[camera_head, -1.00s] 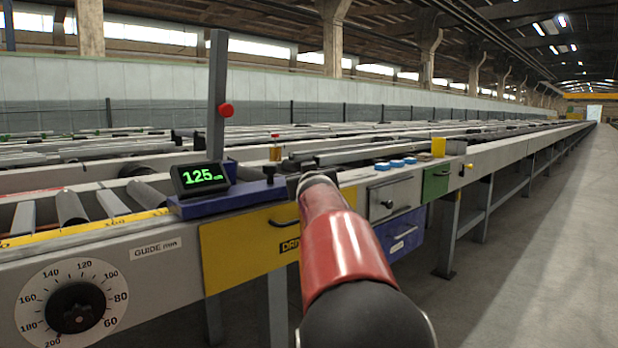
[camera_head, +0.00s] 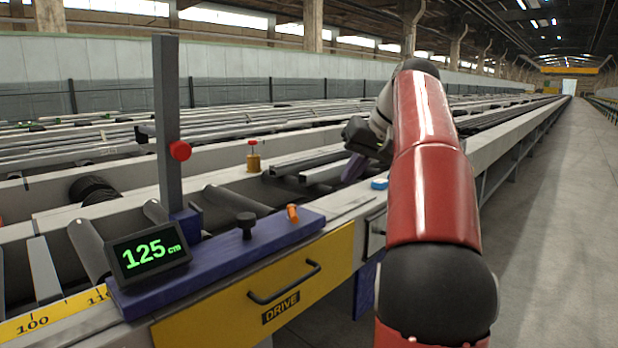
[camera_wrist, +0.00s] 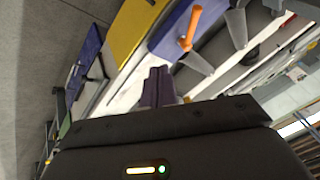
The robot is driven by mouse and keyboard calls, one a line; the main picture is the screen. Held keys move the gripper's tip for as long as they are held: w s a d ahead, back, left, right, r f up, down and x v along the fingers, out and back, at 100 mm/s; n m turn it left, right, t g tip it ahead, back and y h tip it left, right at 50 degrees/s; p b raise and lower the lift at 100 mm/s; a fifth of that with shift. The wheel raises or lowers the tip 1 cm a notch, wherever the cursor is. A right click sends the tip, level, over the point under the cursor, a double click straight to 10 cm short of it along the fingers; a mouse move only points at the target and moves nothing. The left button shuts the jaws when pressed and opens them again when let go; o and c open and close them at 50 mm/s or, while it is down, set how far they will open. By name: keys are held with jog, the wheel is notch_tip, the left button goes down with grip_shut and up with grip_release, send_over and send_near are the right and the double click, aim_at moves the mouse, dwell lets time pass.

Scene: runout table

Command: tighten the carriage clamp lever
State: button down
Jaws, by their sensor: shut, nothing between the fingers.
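The blue carriage (camera_head: 225,262) sits on the table's near rail, with a display (camera_head: 148,252) reading 125 cm. An orange lever (camera_head: 292,213), which looks like the clamp lever, stands at the carriage's right end. It also shows at the top of the wrist view (camera_wrist: 188,32). My gripper (camera_head: 353,168) is right of the lever and apart from it, partly hidden by my red arm. In the wrist view its purple fingers (camera_wrist: 157,88) are together and empty, below the lever in the picture. How tight the lever is cannot be told.
A yellow drawer marked DRIVE (camera_head: 270,300) is below. A blue disc (camera_head: 379,184) lies near my arm. The aisle at right is clear.

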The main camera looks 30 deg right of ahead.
aim_at(295, 212)
jog(key=w+a+f+b, duration=0.3)
jog(key=w+a+f, duration=0.2)
jog(key=a+f, duration=0.2)
jog(key=shift+f+n+y+b, duration=0.3)
jog(key=shift+n+y+b, duration=0.05)
jog(key=shift+n+y, duration=0.05)
jog(key=shift+a, duration=0.2)
dwell(0.4)
jog(key=shift+a+r+m+h, duration=0.1)
jog(key=shift+a+m+h, duration=0.75)
jog(key=shift+m, duration=0.75)
jog(key=a+m+h+p, duration=0.1)
jog(key=m, duration=0.1)
jog(key=w+a+m+h, duration=0.1)
jog(key=m, duration=0.1)
jog(key=shift+a+t+h+p, duration=0.25)
jog(key=shift+a+t+p, duration=0.05)
jog(key=shift+p, duration=0.1)
jog(key=shift+w+a+p, duration=0.55)
jog(key=shift+a+p, duration=0.05)
jog(key=shift+a, duration=0.15)
